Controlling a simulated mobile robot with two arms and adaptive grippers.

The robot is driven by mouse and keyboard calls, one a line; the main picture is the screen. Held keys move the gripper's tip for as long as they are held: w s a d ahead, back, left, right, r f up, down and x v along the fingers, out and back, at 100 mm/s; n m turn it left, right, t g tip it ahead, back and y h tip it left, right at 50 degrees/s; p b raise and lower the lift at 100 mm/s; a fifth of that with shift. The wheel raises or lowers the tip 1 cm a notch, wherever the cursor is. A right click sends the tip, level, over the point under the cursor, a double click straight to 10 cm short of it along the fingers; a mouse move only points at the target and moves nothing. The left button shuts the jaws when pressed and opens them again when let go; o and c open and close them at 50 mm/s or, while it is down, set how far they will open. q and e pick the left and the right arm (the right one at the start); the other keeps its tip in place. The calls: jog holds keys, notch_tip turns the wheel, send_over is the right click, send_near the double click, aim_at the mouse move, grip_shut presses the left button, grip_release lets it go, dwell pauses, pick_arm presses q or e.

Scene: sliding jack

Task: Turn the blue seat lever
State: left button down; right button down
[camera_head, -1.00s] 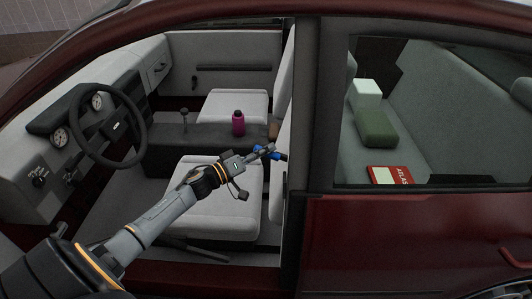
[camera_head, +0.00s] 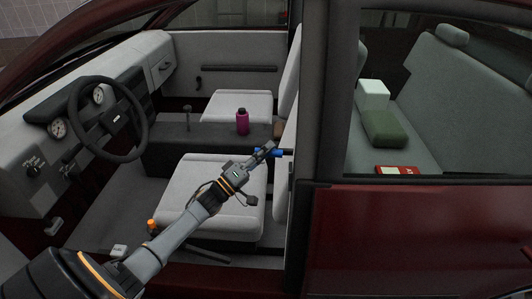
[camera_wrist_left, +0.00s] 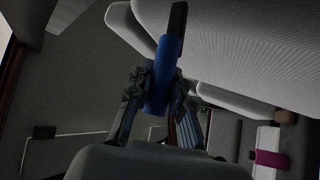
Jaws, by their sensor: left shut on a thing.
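The blue seat lever (camera_head: 280,152) sticks out beside the front seat's backrest, just left of the door pillar. My left gripper (camera_head: 266,149) reaches in over the seat cushion and is shut on the lever. In the left wrist view the blue lever (camera_wrist_left: 160,78) sits between the two fingers (camera_wrist_left: 158,98), with its dark end pointing up past them. Part of the lever is hidden by the fingers. My right gripper is not in view.
The front seat cushion (camera_head: 210,190) lies under my arm. The door pillar (camera_head: 315,120) stands close to the right of the gripper. The steering wheel (camera_head: 108,120) is at the left. A pink bottle (camera_head: 242,121) stands on the centre console (camera_head: 190,143). A green object (camera_head: 384,127) lies on the rear seat.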

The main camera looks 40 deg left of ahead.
pick_arm(q)
jog(key=shift+f, duration=0.1)
jog(key=c, duration=1.2)
grip_release()
jog(key=shift+s+a+f, duration=0.15)
jog(key=shift+s+f, duration=0.1)
jog(key=shift+s, duration=0.1)
jog(key=v, duration=1.1)
jog(key=shift+s, duration=0.1)
